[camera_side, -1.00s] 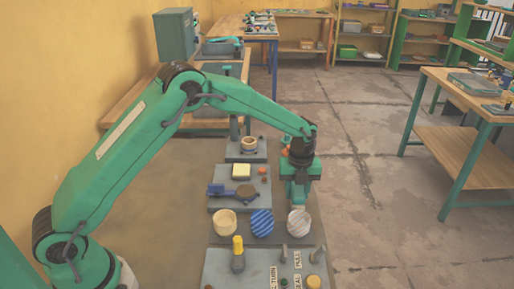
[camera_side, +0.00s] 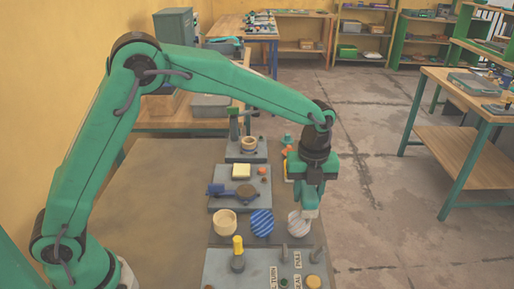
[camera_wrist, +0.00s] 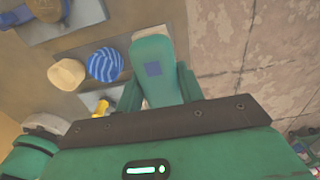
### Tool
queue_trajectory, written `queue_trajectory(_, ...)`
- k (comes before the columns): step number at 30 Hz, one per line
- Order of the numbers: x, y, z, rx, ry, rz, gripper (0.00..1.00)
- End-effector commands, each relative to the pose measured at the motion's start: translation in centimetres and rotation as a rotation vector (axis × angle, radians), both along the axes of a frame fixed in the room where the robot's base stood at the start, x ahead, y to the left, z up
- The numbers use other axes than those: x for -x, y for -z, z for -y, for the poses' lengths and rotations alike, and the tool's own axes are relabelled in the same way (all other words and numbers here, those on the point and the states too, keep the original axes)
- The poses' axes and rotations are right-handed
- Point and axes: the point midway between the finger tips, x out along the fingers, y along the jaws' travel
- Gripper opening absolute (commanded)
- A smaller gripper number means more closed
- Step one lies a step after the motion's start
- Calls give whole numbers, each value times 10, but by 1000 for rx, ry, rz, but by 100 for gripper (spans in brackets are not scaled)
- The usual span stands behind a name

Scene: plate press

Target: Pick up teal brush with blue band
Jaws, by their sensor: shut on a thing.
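My gripper (camera_side: 306,205) points down over the right edge of the bench, near the grey striped round piece. In the wrist view its two green fingers (camera_wrist: 158,88) are shut on the teal brush (camera_wrist: 152,55). In the side view I cannot clearly tell the brush from the green gripper. The brush's far side is hidden.
A cream cup (camera_side: 224,221), a blue striped round piece (camera_side: 262,222) and a grey striped one (camera_side: 297,222) stand left of and below my gripper. A panel (camera_side: 218,263) with a yellow knob (camera_side: 238,250) and posts lies in front. Open floor is at right.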

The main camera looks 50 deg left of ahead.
Motion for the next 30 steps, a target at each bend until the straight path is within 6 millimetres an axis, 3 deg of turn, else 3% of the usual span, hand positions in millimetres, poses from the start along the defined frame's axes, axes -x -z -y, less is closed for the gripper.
queue_trajectory(19, 4, -4, 4, 0, 0, 0, 14)
queue_trajectory(20, 4, -4, 4, 0, 0, 0, 32)
queue_trajectory(22, 4, -4, 4, 0, 0, 0, 19)
queue_trajectory(30, 4, -5, -5, 0, -2, 0, 19)
